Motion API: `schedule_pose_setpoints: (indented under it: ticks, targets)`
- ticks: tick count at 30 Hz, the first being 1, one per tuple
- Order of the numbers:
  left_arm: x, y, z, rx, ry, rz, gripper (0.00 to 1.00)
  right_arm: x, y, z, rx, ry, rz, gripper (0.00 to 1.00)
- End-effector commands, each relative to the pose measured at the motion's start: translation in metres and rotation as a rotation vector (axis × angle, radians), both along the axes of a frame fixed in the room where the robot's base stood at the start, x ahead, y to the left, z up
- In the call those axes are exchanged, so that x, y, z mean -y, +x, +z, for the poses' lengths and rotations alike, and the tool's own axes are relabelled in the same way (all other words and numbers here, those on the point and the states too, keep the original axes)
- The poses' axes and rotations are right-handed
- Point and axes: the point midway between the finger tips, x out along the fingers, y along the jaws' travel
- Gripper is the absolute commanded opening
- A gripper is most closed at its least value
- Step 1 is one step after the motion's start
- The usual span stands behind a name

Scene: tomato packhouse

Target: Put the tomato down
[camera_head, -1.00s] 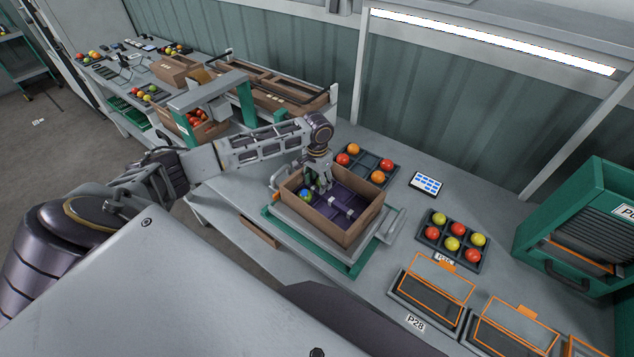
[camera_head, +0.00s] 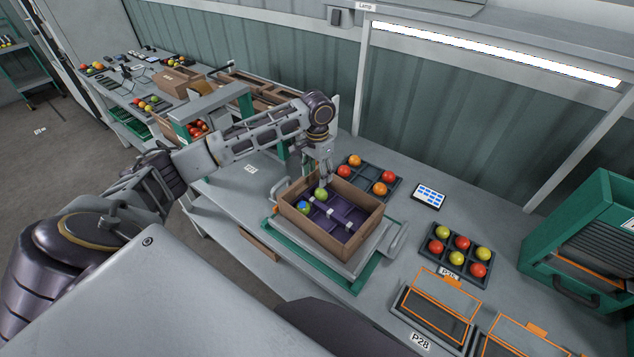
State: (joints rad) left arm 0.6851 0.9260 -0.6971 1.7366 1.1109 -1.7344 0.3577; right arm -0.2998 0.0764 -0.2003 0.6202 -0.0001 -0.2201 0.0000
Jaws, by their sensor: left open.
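A green tomato (camera_head: 321,194) sits in the back left part of the cardboard box (camera_head: 350,239), on its purple divided insert (camera_head: 348,213). Another green tomato with a blue patch (camera_head: 304,207) lies beside it, nearer the left wall. The box stands on a grey tray with a green frame (camera_head: 350,281). My left gripper (camera_head: 324,182) is open just above the box's back left part, pointing down, with its fingertips close over the green tomato. I cannot tell if they still touch it. My right gripper is not in view.
Behind the box a dark tray (camera_head: 376,172) holds red and orange tomatoes. To the right are a tablet (camera_head: 429,196), a tray of red and yellow tomatoes (camera_head: 436,258), orange-edged bins (camera_head: 443,299) and a green cabinet (camera_head: 566,252). Bare tabletop lies left of the box.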

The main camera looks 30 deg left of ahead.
Motion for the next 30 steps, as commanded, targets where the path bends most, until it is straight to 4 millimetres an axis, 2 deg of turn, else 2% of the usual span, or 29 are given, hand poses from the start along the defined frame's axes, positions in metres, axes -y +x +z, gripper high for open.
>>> schedule_pose_setpoints:
  ticks: [3,8,30]
  targets:
    - [0.000,0.001,0.011,0.003,-0.002,-0.001,0.54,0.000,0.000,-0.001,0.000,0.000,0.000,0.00]
    - [0.000,0.000,0.018,0.002,0.000,-0.001,0.54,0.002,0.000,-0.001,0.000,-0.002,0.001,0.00]
    - [0.000,0.000,0.018,0.002,0.000,-0.001,0.54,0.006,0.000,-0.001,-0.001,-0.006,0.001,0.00]
